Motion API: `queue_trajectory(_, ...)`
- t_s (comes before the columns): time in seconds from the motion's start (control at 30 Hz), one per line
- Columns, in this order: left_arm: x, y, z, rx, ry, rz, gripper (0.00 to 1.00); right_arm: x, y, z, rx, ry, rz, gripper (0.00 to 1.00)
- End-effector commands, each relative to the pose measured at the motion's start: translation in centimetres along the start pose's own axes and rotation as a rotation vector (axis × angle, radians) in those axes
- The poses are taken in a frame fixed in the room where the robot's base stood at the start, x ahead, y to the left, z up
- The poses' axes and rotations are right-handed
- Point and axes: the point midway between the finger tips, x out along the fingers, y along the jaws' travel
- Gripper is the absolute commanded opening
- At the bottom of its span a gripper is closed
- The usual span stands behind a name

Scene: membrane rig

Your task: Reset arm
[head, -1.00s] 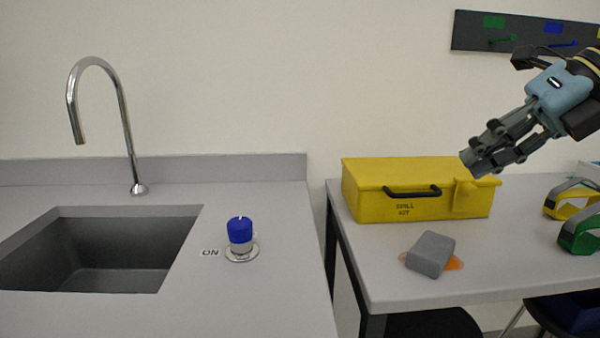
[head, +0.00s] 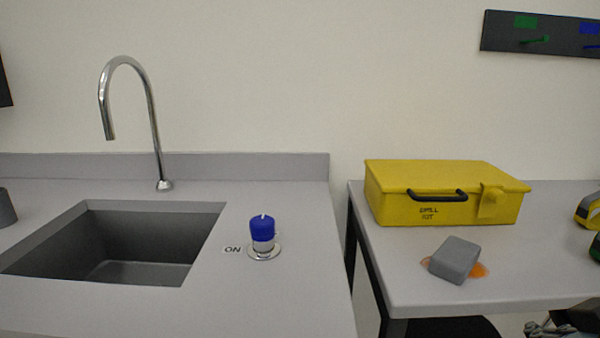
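My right gripper (head: 545,328) seems to show at the bottom right corner, low beside the right table. Only a small part of it is in the picture, so its opening cannot be told. My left gripper is out of view.
A sink (head: 110,245) with a curved tap (head: 152,120) is at left. A blue-capped knob (head: 262,230) stands beside the ON label. Yellow-and-grey goggles (head: 588,208) show at the right edge. A dark rack (head: 540,33) hangs on the wall.

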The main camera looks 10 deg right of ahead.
Motion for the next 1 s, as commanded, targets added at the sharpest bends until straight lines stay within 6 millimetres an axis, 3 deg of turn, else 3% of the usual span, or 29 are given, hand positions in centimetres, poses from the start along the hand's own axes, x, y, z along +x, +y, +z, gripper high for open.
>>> queue_trajectory(0.1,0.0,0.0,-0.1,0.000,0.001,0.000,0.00,-1.3,-2.8,4.7,0.036,-0.180,-0.100,0.00)
queue_trajectory(0.3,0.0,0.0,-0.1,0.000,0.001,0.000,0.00,-4.8,-7.0,10.6,0.063,-0.430,-0.260,0.00)
queue_trajectory(0.33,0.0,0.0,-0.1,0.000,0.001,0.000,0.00,-4.6,-7.5,11.3,0.063,-0.453,-0.273,0.00)
queue_trajectory(0.47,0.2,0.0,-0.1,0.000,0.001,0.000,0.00,-0.2,-8.5,13.7,0.062,-0.466,-0.264,0.00)
queue_trajectory(0.67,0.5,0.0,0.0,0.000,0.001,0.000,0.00,5.9,-10.7,19.1,0.065,-0.498,-0.262,0.00)
queue_trajectory(0.77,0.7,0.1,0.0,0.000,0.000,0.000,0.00,9.2,-12.0,23.2,0.067,-0.520,-0.262,0.00)
queue_trajectory(0.87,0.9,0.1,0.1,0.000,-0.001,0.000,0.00,12.3,-13.6,28.6,0.070,-0.548,-0.263,0.00)
queue_trajectory(1.0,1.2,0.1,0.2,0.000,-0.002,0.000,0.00,15.0,-15.7,37.5,0.073,-0.590,-0.265,0.00)
